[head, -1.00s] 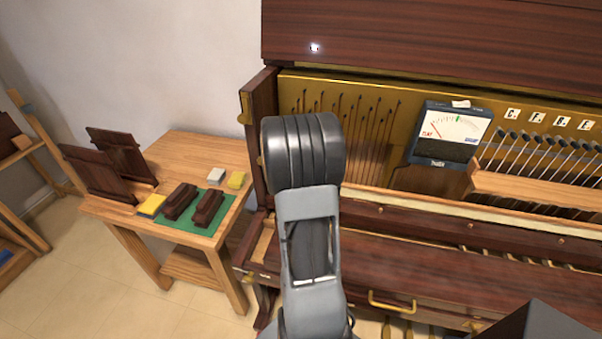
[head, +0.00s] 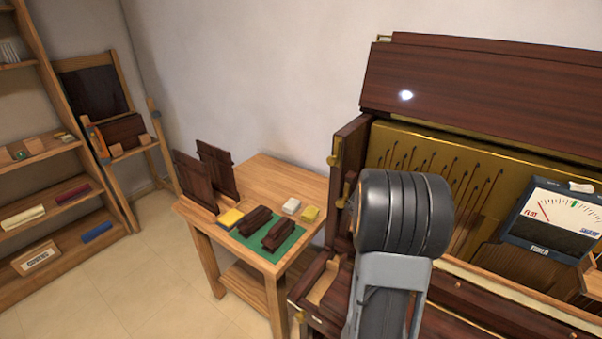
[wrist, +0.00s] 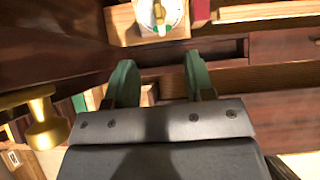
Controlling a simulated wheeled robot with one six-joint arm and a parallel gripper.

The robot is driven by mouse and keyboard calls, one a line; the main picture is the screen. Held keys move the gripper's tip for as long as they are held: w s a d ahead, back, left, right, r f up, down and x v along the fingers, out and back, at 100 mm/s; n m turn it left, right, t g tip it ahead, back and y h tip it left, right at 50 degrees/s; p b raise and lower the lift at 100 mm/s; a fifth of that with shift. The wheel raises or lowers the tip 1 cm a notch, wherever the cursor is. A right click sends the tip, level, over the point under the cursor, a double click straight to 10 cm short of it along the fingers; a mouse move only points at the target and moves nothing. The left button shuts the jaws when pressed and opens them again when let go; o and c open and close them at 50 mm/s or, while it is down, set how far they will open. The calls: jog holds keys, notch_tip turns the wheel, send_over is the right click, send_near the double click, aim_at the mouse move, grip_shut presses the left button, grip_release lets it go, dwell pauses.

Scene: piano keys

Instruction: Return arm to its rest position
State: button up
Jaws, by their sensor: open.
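My gripper (wrist: 158,82) shows in the wrist view with its two green fingers apart and nothing between them. Its fingers point toward the dark wood of the piano. A round white object with a green mark (wrist: 160,14) lies beyond the fingertips on a wooden block. In the head view my arm rises in front of the left end of the opened piano (head: 470,75). The gripper itself is hidden in the head view.
A wooden table (head: 262,172) stands left of the piano, with dark wooden pieces on a green mat (head: 256,246). A tuner meter (head: 556,220) sits in the piano. A shelf (head: 60,155) stands far left. A brass knob (wrist: 42,120) is close left of my gripper. Floor (head: 170,290) is open between shelf and table.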

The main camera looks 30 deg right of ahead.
jog(key=s+a+f+m+g+y, duration=0.15)
jog(key=s+m, duration=0.35)
jog(key=m, duration=0.6)
jog(key=s+a+r+m+y, duration=0.2)
jog(key=a+r+m, duration=0.1)
jog(key=a, duration=0.7)
jog(key=s+a+r+m+t+y, duration=0.1)
jog(key=a+m, duration=0.4)
jog(key=a, duration=0.6)
jog(key=s+a+r+m+y, duration=0.2)
jog(key=a+r, duration=0.4)
jog(key=a, duration=0.5)
jog(key=s+m, duration=0.1)
jog(key=m, duration=0.1)
jog(key=shift+a+m+t+y, duration=0.15)
jog(key=shift+m+t+y, duration=0.15)
jog(key=shift+t+y, duration=0.05)
jog(key=shift+s, duration=0.15)
jog(key=shift+c, duration=0.6)
